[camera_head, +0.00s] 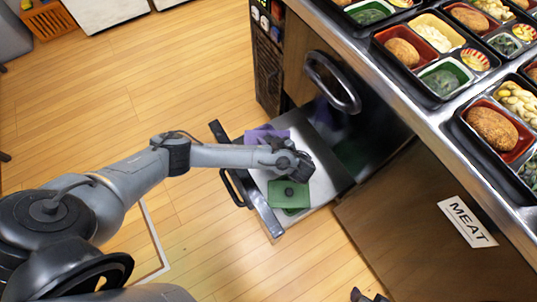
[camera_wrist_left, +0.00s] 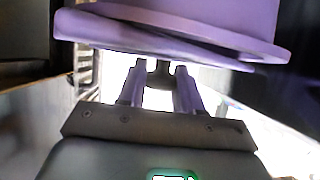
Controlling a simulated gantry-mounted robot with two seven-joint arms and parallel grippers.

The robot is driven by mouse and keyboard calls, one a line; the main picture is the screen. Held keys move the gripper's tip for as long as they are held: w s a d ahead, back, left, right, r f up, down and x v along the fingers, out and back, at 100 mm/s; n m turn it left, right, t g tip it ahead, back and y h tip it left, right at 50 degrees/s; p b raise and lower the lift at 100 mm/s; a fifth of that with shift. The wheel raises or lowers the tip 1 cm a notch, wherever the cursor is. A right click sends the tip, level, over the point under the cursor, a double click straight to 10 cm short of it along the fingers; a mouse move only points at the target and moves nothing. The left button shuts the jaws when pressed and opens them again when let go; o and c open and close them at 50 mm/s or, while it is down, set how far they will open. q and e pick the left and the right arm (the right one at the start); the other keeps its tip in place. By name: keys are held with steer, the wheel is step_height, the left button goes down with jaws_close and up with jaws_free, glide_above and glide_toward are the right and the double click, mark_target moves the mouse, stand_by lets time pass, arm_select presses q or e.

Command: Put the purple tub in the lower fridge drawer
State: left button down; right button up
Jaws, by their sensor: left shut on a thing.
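The open drawer (camera_head: 325,185) sticks out below the counter, with a pale floor and a dark front with a handle. The purple tub (camera_head: 260,134) is at the drawer's far end, partly hidden by my left arm. My left gripper (camera_head: 279,147) reaches over the drawer. In the left wrist view the purple tub (camera_wrist_left: 180,25) fills the top, with its rim just beyond the fingertips. There my left gripper (camera_wrist_left: 160,75) is shut on a small dark part at the tub's rim. I cannot tell if the tub touches the drawer floor.
A green tub (camera_head: 289,194) lies in the near part of the drawer, close to my arm. A dark door with a metal handle (camera_head: 332,82) stands behind the drawer. Bento trays (camera_head: 435,85) fill the counter. A MEAT label (camera_head: 467,221) is on a brown panel.

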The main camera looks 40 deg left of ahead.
arm_select(q)
step_height(320, 180, down, 4)
steer(key=shift+d+r+b, duration=0.1)
steer(key=shift+d+b, duration=0.05)
steer(key=shift+b, duration=0.65)
steer(key=shift+f+b, duration=0.3)
steer(key=shift+f, duration=0.25)
step_height(320, 180, down, 4)
steer(key=b, duration=0.2)
steer(key=shift+r+b, duration=0.1)
steer(key=shift+b, duration=0.2)
arm_select(e)
step_height(320, 180, down, 6)
steer(key=shift+d+r, duration=0.15)
arm_select(q)
steer(key=shift+f, duration=0.35)
steer(key=shift+f, duration=0.25)
steer(key=c, duration=0.7)
jaws_free()
steer(key=shift+c, duration=0.2)
